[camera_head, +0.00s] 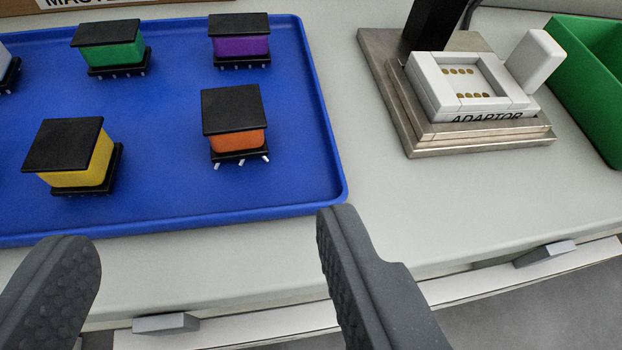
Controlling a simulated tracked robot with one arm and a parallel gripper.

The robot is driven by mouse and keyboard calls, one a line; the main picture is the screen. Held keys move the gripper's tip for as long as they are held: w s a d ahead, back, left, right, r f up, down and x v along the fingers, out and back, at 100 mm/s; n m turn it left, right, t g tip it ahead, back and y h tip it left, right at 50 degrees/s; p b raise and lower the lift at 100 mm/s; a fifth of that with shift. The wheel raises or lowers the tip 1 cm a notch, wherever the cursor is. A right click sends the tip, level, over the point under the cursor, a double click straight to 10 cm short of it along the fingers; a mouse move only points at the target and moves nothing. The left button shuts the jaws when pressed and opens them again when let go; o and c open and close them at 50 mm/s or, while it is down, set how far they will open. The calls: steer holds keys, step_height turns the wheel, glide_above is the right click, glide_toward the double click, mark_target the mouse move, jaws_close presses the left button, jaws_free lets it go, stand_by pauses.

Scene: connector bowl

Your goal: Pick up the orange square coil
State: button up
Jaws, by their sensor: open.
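The orange square coil (238,141) stands upright on the blue tray (250,193), in the tray's right part. It has a black square top, an orange winding and a black base with metal pins. My gripper (208,232) is open and empty. Its two dark grey fingers show at the bottom left and bottom centre of the view, wide apart. The coil lies beyond the fingertips, between their lines and apart from both. Nothing hides the coil's front.
Yellow (80,175), green (112,52) and purple (241,47) coils stand on the tray; a pale one is cut off at left. Right are a white adaptor (430,88) on a metal base (480,142) and a green bin (590,75). The grey table is bare between tray and adaptor.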

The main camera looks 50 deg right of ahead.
mark_target(233, 122)
steer(key=b+x, duration=0.1)
steer(key=x, duration=0.7)
steer(key=shift+w, duration=0.1)
steer(key=shift+d+b+x, duration=0.15)
steer(key=shift+b+x, duration=0.15)
steer(key=shift+x, duration=1)
steer(key=shift+d+b+x, duration=0.15)
steer(key=shift+b+x, duration=0.1)
steer(key=shift+x, duration=1.1)
steer(key=shift+r, duration=0.1)
steer(key=c, duration=1.1)
